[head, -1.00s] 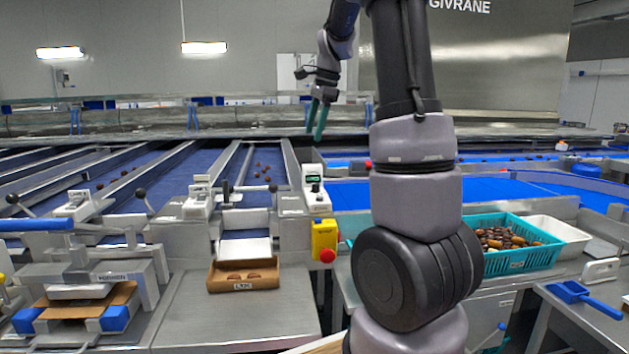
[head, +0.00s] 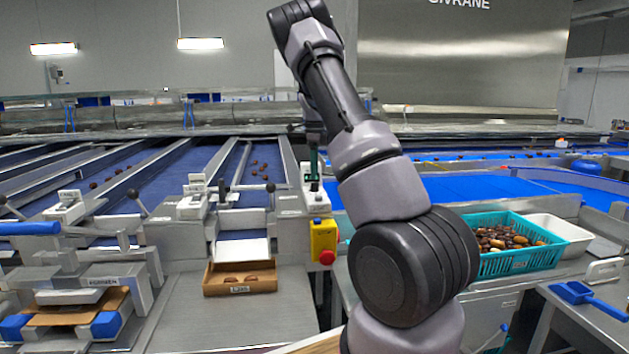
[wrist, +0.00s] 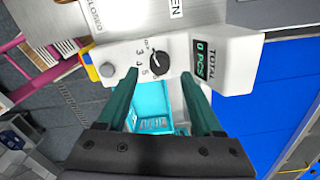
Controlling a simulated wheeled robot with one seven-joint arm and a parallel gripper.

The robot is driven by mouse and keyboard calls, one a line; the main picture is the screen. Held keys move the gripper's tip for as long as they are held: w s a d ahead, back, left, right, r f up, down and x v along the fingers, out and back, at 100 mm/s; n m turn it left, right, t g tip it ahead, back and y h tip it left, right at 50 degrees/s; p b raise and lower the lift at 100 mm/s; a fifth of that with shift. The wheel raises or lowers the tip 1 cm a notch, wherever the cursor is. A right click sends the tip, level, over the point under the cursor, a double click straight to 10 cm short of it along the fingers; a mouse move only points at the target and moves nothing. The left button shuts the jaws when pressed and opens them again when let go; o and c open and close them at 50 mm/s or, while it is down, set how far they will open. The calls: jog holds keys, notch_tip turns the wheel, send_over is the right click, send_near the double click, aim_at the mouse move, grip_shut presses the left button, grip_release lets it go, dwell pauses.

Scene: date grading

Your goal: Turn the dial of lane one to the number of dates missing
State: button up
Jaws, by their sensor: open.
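A white control box (wrist: 225,62) fills the upper middle of the wrist view, with a black dial knob (wrist: 157,63) and printed numbers around it, 3, 4 and 5 among them. Its display (wrist: 201,60) reads TOTAL 0 PCS. My gripper (wrist: 160,76) is open, its two green fingers either side of the dial in the picture; contact cannot be told. In the head view my gripper (head: 314,176) is over the same box (head: 316,200), beside the lane. A cardboard carton (head: 240,289) with a few dates in it stands below the lane's chute. The dial's exact setting is unclear.
A yellow box with a red button (head: 325,257) is just below the control box. A lever with a black ball (head: 270,188) stands to its left. A teal crate of dates (head: 519,262) is at right. A blue belt (head: 450,190) runs behind.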

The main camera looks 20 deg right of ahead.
aim_at(315, 182)
jog(key=shift+f, duration=1.95)
grip_shut()
